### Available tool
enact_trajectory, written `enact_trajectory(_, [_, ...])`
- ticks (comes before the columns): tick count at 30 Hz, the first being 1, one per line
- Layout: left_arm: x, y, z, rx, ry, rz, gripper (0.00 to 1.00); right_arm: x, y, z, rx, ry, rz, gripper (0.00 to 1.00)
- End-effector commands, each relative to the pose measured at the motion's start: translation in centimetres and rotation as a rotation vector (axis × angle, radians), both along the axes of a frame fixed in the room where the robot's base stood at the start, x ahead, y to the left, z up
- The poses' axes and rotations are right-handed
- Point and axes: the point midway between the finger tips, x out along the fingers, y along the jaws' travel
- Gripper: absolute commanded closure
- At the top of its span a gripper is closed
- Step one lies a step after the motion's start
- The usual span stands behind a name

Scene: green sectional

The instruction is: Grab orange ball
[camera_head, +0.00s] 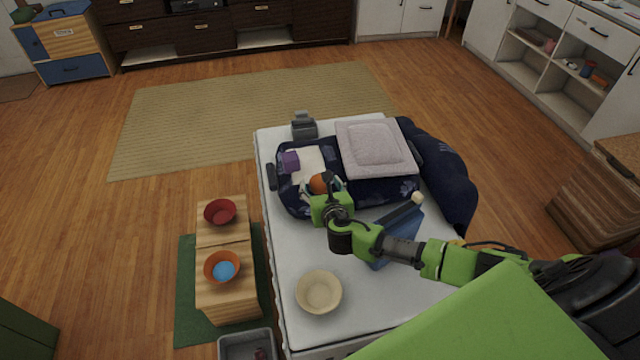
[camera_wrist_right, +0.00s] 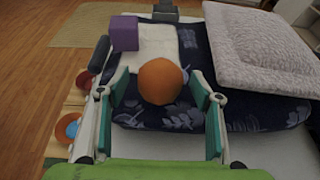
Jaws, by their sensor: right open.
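The orange ball (camera_head: 320,183) lies on the dark blue patterned cloth on the white table. In the right wrist view the orange ball (camera_wrist_right: 160,81) sits between the two spread fingers, slightly beyond their tips. My right gripper (camera_head: 323,190) is open over the near side of the ball; it also shows in the right wrist view (camera_wrist_right: 160,95). I cannot tell whether a finger touches the ball. My left gripper is not in view.
A purple cube (camera_head: 290,162) and a pale cushion (camera_head: 376,148) lie close to the ball. A beige bowl (camera_head: 319,292) and a blue object (camera_head: 397,238) are nearer on the white table (camera_head: 285,255). Red (camera_head: 220,212) and orange (camera_head: 222,267) bowls stand on wooden boxes at left.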

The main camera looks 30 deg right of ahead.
Motion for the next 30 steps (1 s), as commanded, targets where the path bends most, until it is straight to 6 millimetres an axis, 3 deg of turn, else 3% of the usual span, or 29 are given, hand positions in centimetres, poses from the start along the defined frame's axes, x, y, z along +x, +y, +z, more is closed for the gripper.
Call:
enact_trajectory(4, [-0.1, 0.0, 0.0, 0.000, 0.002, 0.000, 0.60, 0.0, 0.0, 0.0, 0.000, 0.000, 0.000, 0.40])
enact_trajectory(9, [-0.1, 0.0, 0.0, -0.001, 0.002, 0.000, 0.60, 0.0, 0.0, 0.0, 0.000, 0.000, 0.000, 0.82])
enact_trajectory(22, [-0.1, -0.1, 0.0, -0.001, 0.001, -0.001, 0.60, 0.0, 0.0, 0.4, 0.000, -0.001, 0.000, 0.82])
enact_trajectory(30, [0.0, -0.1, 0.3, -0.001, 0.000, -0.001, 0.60, -0.5, 0.0, 3.8, 0.000, -0.002, 0.001, 0.82])
